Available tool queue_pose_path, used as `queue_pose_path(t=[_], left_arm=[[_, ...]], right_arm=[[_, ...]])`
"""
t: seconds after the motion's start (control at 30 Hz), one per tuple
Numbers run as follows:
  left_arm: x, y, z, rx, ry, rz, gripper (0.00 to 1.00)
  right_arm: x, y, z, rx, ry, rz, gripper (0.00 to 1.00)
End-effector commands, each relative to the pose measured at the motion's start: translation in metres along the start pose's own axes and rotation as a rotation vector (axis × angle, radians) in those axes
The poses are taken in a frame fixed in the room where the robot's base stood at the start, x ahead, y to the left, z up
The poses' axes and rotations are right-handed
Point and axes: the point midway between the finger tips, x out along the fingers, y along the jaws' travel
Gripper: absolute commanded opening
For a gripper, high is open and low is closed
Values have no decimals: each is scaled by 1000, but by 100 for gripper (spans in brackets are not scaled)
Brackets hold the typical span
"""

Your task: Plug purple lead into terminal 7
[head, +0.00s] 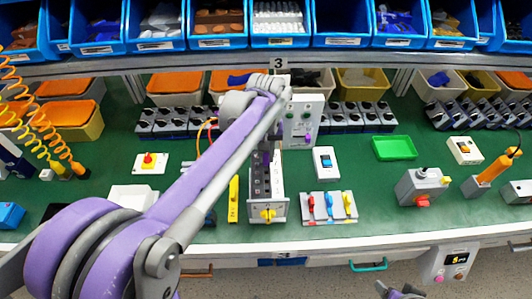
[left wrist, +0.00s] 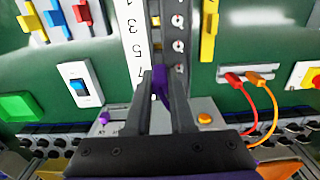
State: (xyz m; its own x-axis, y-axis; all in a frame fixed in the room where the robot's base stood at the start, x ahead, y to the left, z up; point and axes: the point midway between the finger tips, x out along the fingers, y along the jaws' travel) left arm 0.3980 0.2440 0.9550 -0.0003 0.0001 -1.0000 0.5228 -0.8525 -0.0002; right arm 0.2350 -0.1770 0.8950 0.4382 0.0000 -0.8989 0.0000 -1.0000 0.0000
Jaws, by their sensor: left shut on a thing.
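My left gripper (left wrist: 160,75) is shut on the purple lead (left wrist: 160,86), which shows between its fingers in the left wrist view. The fingers are over the terminal strip (left wrist: 165,22), beside the label "7" on the white number strip (left wrist: 133,30). I cannot tell whether the lead's tip is in the terminal; the fingers hide it. My right gripper (head: 402,292) is only partly in view at the bottom edge.
A grey box (head: 300,125) stands just behind the unit. Red and orange leads (left wrist: 268,105) loop from a socket plate (left wrist: 247,80) nearby. A switch plate (head: 326,162) and a panel with coloured levers (head: 329,207) are at the right. Green table (head: 375,190) is clear there.

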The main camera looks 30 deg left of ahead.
Motion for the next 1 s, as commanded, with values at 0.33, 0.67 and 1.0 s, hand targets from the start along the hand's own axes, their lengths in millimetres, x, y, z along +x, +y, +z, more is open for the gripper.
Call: queue_pose_path(t=[0.33, 0.67, 1.0], left_arm=[[2, 0, 0, 0, 0, 0, 56], [-7, 0, 0, 0, 0, 0, 56], [-72, 0, 0, 0, 1, 0, 56]], right_arm=[[1, 0, 1, 0, 0, 0, 69], [0, 0, 0, 0, 0, 0, 69], [-5, 0, -4, 0, 3, 0, 69]])
